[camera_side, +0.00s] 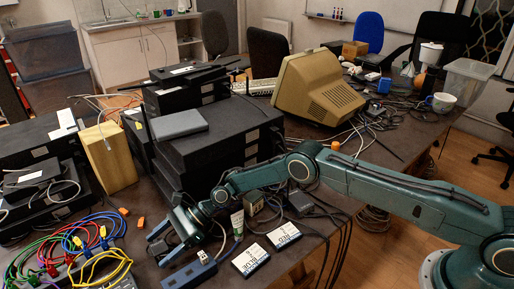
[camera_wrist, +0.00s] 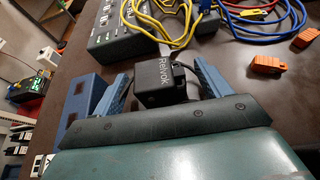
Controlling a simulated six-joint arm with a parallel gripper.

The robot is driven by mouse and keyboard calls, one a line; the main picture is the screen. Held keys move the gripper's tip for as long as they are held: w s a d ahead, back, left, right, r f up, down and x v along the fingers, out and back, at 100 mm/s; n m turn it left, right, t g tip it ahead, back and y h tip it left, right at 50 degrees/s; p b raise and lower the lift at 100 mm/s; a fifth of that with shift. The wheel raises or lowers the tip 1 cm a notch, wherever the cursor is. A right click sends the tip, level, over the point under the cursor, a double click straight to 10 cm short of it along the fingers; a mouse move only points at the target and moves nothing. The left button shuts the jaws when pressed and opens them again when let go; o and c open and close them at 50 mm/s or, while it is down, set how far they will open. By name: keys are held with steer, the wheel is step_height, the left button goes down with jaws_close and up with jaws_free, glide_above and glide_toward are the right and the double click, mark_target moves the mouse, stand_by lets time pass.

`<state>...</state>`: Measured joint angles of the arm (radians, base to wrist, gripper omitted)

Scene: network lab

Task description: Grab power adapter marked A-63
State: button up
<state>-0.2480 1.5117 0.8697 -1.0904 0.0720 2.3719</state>
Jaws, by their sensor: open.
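My gripper (camera_side: 165,241) is low over the front of the table in the side view. In the wrist view its two blue fingers (camera_wrist: 163,68) are spread apart. A black power adapter (camera_wrist: 152,84) marked "Relvok" sits between them, with a gap visible at each side. The mark A-63 cannot be read on any adapter. More dark adapters, one boxy (camera_side: 254,202) and one flatter (camera_side: 298,204), lie behind my wrist in the side view.
A blue block (camera_wrist: 82,103) is close to the left finger. A black device (camera_wrist: 118,42) with yellow cables lies ahead. Orange connectors (camera_wrist: 265,66) lie to the right. Boxes marked BLUE (camera_side: 249,260) and RED (camera_side: 284,236) are near the table edge. Stacked black equipment (camera_side: 215,150) stands behind.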

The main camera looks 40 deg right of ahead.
mark_target(158, 245)
steer(key=shift+a+f, duration=0.2)
steer(key=shift+a, duration=0.35)
steer(key=c, duration=1.2)
steer(key=shift+o, duration=0.2)
steer(key=shift+r, duration=0.15)
step_height(158, 245, up, 20)
stand_by(0.4)
